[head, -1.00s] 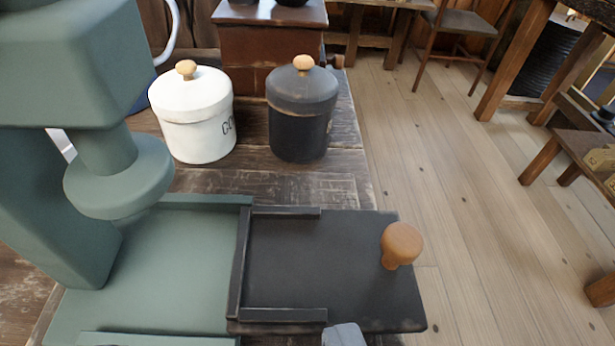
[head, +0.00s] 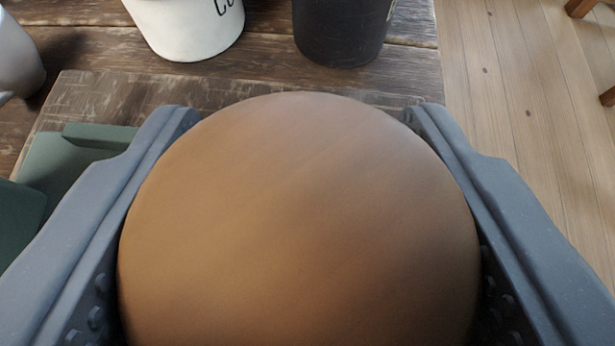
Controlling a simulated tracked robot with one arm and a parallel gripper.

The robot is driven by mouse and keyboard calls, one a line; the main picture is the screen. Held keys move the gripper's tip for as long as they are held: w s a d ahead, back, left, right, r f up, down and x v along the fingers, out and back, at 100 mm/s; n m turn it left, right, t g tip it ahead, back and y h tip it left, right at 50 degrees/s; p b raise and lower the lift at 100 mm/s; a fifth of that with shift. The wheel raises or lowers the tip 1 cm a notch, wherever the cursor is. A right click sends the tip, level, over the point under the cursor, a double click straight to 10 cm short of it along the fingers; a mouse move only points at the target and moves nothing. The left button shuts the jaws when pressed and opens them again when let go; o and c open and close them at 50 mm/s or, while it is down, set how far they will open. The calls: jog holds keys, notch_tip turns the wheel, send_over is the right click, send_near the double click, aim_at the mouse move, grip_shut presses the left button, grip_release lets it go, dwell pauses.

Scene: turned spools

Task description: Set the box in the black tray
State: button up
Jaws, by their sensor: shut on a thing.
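A large round wooden knob (head: 300,220), smooth and orange-brown, fills the middle of the head view, very close. My gripper (head: 305,118) is shut on this knob, with one grey finger along its left side and one along its right. The black tray is not visible in this view; the knob and fingers cover the space where it would show. I see no box.
A green base (head: 85,155) shows at the left. A white lettered canister (head: 185,25) and a black canister (head: 342,30) stand behind on the worn wooden table (head: 270,70). The plank floor (head: 510,90) lies right of the table edge.

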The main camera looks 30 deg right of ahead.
jog(key=shift+f, duration=0.25)
jog(key=o, duration=1)
jog(key=shift+f, duration=0.1)
jog(key=shift+s+a+r, duration=0.15)
jog(key=shift+s+r, duration=0.05)
jog(key=shift+r, duration=0.1)
jog(key=p+v, duration=0.3)
jog(key=v, duration=0.8)
jog(key=shift+s+p, duration=0.2)
jog(key=shift+p, duration=0.1)
